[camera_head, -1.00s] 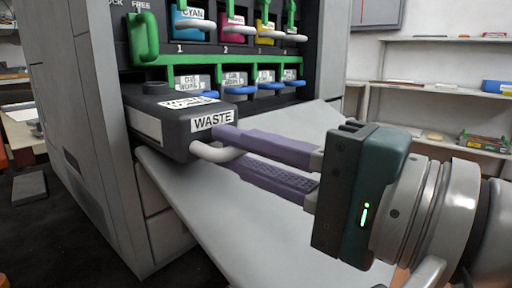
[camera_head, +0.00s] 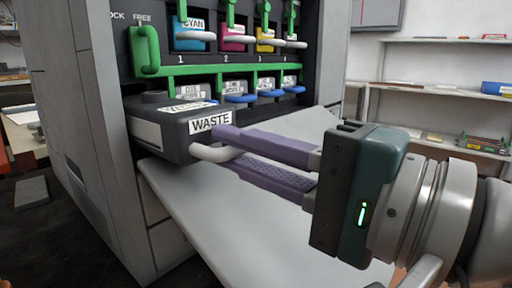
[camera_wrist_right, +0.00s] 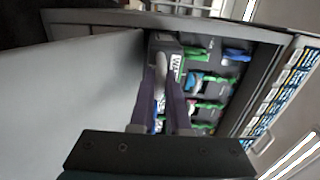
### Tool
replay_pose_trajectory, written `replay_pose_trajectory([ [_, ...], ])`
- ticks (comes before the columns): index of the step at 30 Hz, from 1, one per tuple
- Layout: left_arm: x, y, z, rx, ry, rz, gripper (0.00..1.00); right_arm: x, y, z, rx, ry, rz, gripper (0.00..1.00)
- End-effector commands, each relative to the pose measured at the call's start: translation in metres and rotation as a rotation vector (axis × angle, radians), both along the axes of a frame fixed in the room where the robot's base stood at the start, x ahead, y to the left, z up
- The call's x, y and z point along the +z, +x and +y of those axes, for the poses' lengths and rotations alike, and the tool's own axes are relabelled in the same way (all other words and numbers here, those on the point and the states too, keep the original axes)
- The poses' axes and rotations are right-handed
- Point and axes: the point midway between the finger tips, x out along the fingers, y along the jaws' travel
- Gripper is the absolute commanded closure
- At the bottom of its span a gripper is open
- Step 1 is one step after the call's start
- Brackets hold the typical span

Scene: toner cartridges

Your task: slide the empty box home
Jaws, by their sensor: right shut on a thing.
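The dark grey waste box (camera_head: 168,128), labelled WASTE, sticks part way out of the printer's front below the toner row. Its inner end is hidden inside the printer. It also shows in the right wrist view (camera_wrist_right: 163,43). My right gripper (camera_head: 222,152) comes in from the right, with its purple fingers shut on the box's pale front handle (camera_head: 208,153). In the right wrist view the fingers lie either side of the handle (camera_wrist_right: 160,75). My left gripper is not in view.
The printer's open grey door (camera_head: 235,215) lies below the box. A green lock lever (camera_head: 147,50) hangs at FREE above it. Cyan (camera_head: 188,38), magenta and yellow cartridges and several blue-handled units sit in the rows above. Shelves (camera_head: 440,90) stand at the right.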

Motion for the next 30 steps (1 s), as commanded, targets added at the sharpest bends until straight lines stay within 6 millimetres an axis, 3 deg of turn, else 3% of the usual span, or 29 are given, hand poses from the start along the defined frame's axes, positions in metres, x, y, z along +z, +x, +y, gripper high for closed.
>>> replay_pose_trajectory([
  [14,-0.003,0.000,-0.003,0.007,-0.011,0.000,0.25,0.001,0.030,0.041,0.001,0.002,-0.002,1.00],
  [30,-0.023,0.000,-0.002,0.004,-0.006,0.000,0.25,-0.001,0.065,0.090,0.001,0.002,-0.002,1.00],
])
